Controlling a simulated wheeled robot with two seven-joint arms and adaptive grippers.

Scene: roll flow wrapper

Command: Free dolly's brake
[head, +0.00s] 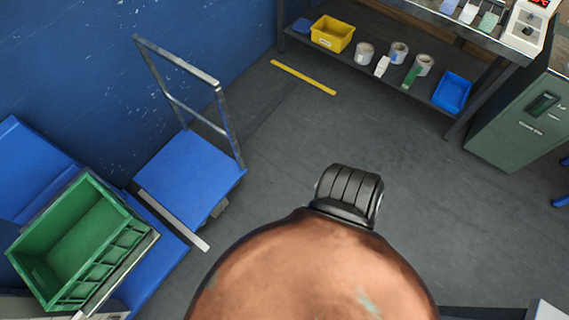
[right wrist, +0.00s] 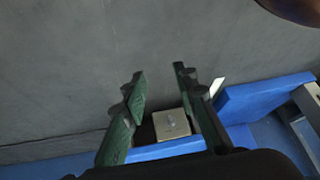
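The dolly (head: 190,175) has a blue deck and a grey tubular handle rising at its back, in the left half of the head view. A dark part, perhaps a wheel, shows under its right corner. I cannot make out a brake there. My right gripper (right wrist: 159,72) shows in the right wrist view with its green-padded fingers apart. A pale square plate (right wrist: 171,124) with a small light knob shows between the fingers, beside a blue edge. I cannot tell whether the plate is the brake or whether a finger touches it. My left gripper is not in view.
A green crate (head: 78,240) stands at lower left beside the dolly, over a blue surface. A workbench (head: 385,72) with a yellow bin (head: 332,34), rolls and a blue tray (head: 452,92) stands at the back. A green cabinet (head: 525,118) is at right.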

